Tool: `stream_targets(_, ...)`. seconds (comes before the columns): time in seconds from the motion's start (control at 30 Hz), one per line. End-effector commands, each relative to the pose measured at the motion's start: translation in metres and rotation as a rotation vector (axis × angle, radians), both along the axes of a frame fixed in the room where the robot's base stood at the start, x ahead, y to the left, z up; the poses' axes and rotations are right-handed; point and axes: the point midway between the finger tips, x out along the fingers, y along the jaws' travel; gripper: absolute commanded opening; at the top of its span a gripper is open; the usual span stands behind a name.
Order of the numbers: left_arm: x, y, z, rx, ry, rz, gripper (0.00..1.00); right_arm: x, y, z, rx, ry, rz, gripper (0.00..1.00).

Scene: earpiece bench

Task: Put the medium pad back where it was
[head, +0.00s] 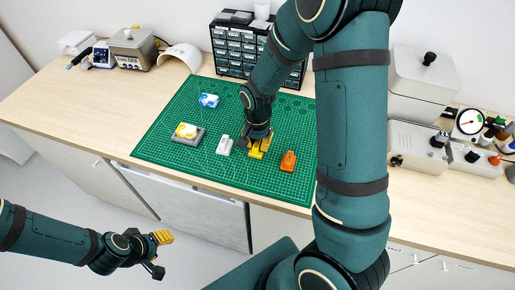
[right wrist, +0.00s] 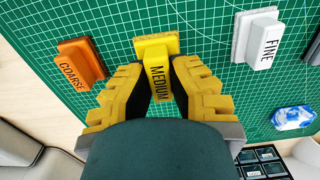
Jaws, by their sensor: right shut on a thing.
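The yellow medium pad (head: 255,154) is on or just above the green mat; I cannot tell whether it touches. My right gripper (head: 261,143) is over it and shut on it. In the right wrist view, the pad's handle, marked MEDIUM (right wrist: 158,82), sits between the fingers of my right gripper (right wrist: 162,88). The orange coarse pad (head: 288,161) stands to its right in the head view, and the pale grey fine pad (head: 224,145) to its left. My left gripper (head: 160,253) is empty, fingers apart, in front of the bench.
The green cutting mat (head: 165,148) has bare room around the pads. A yellow-and-white piece (head: 186,130) rests on a grey holder (head: 176,139). A blue-and-white piece (head: 208,100) lies farther back. A drawer cabinet (head: 232,48) stands behind, and grey equipment (head: 415,145) at right.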

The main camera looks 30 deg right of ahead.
Motion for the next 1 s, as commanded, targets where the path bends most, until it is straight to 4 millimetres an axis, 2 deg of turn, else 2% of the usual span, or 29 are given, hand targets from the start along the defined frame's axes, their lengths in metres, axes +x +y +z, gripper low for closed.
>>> stream_targets(0.03,0.000,0.000,-0.002,0.000,0.000,0.000,0.47,-0.001,0.000,-0.009,0.000,0.005,0.001,0.00)
stream_targets(0.17,0.000,0.000,-0.004,0.001,0.000,0.000,0.47,-0.001,0.000,-0.025,0.000,0.004,-0.001,0.00)
stream_targets(0.57,0.000,0.000,-0.008,0.001,0.000,0.000,0.47,0.000,0.000,-0.031,0.000,0.000,0.000,0.00)
stream_targets(0.6,0.000,0.000,-0.008,0.001,0.000,0.000,0.47,0.000,0.000,-0.030,0.000,0.001,0.001,0.26)
stream_targets(0.63,0.000,0.000,-0.007,0.001,0.000,0.000,0.47,0.000,0.000,-0.030,0.000,0.001,0.001,0.36)
stream_targets(1.0,0.000,0.000,-0.005,0.001,0.000,0.000,0.47,0.000,0.000,-0.027,0.001,0.001,0.000,0.39)
